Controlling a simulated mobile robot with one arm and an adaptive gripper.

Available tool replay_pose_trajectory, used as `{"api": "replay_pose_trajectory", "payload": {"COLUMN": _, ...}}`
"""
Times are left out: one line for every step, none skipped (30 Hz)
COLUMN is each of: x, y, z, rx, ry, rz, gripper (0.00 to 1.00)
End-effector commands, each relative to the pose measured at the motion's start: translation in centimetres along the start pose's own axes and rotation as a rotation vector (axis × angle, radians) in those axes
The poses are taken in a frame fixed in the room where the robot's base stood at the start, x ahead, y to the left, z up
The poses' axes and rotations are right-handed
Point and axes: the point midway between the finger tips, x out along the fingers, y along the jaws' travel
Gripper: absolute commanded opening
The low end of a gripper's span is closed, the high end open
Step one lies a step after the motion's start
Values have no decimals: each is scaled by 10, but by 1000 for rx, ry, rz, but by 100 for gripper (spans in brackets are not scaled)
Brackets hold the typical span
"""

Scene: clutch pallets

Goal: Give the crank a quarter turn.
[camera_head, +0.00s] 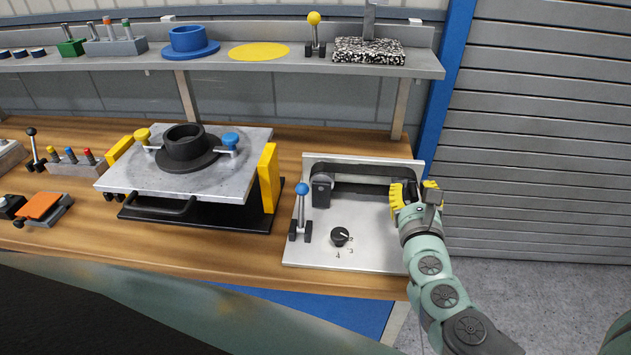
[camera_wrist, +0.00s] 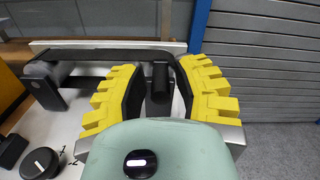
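The silver panel (camera_head: 375,240) carries a long dark belt-like bar, seen in the head view (camera_head: 355,176) and the wrist view (camera_wrist: 110,58). A black upright peg (camera_wrist: 160,82), which looks like the crank's handle, stands at the right end of the bar. My gripper (camera_head: 413,192) is over the panel's right end, its yellow fingers also in the wrist view (camera_wrist: 158,88). The fingers are open, one on each side of the peg, with gaps visible. In the head view my gripper hides the peg and the crank's end.
A blue-knobbed lever (camera_head: 302,205) and a black numbered dial (camera_head: 340,236) are on the same panel. A clutch fixture (camera_head: 120,183) with yellow blocks stands left. A shelf (camera_head: 255,66) runs behind, with a blue post (camera_head: 447,85) and shutter (camera_head: 540,130) at right.

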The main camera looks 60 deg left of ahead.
Motion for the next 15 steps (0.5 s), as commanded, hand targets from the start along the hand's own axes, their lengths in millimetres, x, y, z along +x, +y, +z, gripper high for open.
{"api": "replay_pose_trajectory", "payload": {"x": 0, "y": 0, "z": 0, "rx": 0, "ry": 0, "rz": 1, "gripper": 22}}
{"api": "replay_pose_trajectory", "payload": {"x": 0, "y": 0, "z": 0, "rx": 0, "ry": 0, "rz": 1, "gripper": 19}}
{"api": "replay_pose_trajectory", "payload": {"x": 0, "y": 0, "z": 0, "rx": 0, "ry": 0, "rz": 1, "gripper": 15}}
{"api": "replay_pose_trajectory", "payload": {"x": 0, "y": 0, "z": 0, "rx": 0, "ry": 0, "rz": 1, "gripper": 12}}
{"api": "replay_pose_trajectory", "payload": {"x": 0, "y": 0, "z": 0, "rx": 0, "ry": 0, "rz": 1, "gripper": 9}}
{"api": "replay_pose_trajectory", "payload": {"x": 0, "y": 0, "z": 0, "rx": 0, "ry": 0, "rz": 1, "gripper": 4}}
{"api": "replay_pose_trajectory", "payload": {"x": 0, "y": 0, "z": 0, "rx": 0, "ry": 0, "rz": 0, "gripper": 1}}
{"api": "replay_pose_trajectory", "payload": {"x": 0, "y": 0, "z": 0, "rx": 0, "ry": 0, "rz": 0, "gripper": 0}}
{"api": "replay_pose_trajectory", "payload": {"x": 0, "y": 0, "z": 0, "rx": 0, "ry": 0, "rz": 0, "gripper": 0}}
{"api": "replay_pose_trajectory", "payload": {"x": 0, "y": 0, "z": 0, "rx": 0, "ry": 0, "rz": 0, "gripper": 0}}
{"api": "replay_pose_trajectory", "payload": {"x": 0, "y": 0, "z": 0, "rx": 0, "ry": 0, "rz": 0, "gripper": 0}}
{"api": "replay_pose_trajectory", "payload": {"x": 0, "y": 0, "z": 0, "rx": 0, "ry": 0, "rz": 0, "gripper": 0}}
{"api": "replay_pose_trajectory", "payload": {"x": 0, "y": 0, "z": 0, "rx": 0, "ry": 0, "rz": 0, "gripper": 0}}
{"api": "replay_pose_trajectory", "payload": {"x": 0, "y": 0, "z": 0, "rx": 0, "ry": 0, "rz": 0, "gripper": 0}}
{"api": "replay_pose_trajectory", "payload": {"x": 0, "y": 0, "z": 0, "rx": 0, "ry": 0, "rz": 0, "gripper": 0}}
